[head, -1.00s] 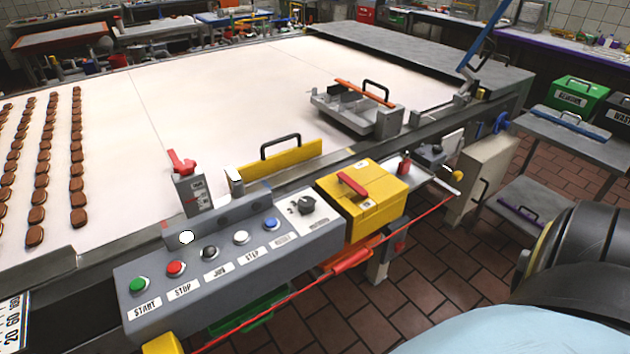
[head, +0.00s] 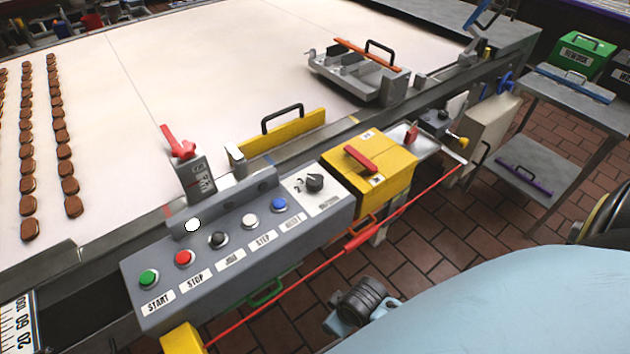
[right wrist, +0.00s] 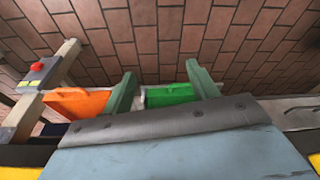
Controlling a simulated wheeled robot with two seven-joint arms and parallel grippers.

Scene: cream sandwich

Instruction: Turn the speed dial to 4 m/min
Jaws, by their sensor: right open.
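The speed dial (head: 315,183) is a dark round knob on a white plate at the right end of the grey control panel (head: 240,235). In the head view part of my right arm shows low, in front of the panel. My left gripper is in neither view.
A row of buttons, from the green START button (head: 149,279) to a blue one (head: 279,204), lies left of the dial. A yellow box (head: 385,165) stands right of it. A red cord (head: 300,275) runs along the front.

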